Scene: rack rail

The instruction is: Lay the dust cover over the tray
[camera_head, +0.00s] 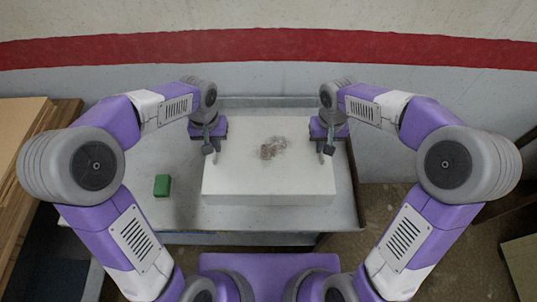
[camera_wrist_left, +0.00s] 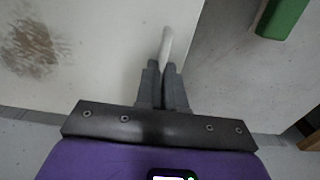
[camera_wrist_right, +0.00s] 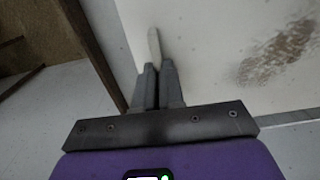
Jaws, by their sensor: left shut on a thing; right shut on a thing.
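The dust cover (camera_head: 235,178) is a white, box-like piece with a brown stain on its top, in the middle of the head view. My left gripper (camera_head: 209,149) is at its left edge, shut on a pale upright tab of the cover (camera_wrist_left: 167,45). My right gripper (camera_head: 328,149) is at its right edge, shut on a similar pale tab (camera_wrist_right: 154,46). The cover looks level. I see no separate tray; anything under the cover is hidden. I cannot tell whether the cover rests on something or hangs just above it.
The grey table (camera_head: 185,215) has free room left of the cover, with a green block (camera_head: 162,185) on it. The table's right edge runs close to the cover. Brown boards (camera_head: 20,135) stand at the far left, and a wall with a red stripe (camera_head: 270,46) is behind.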

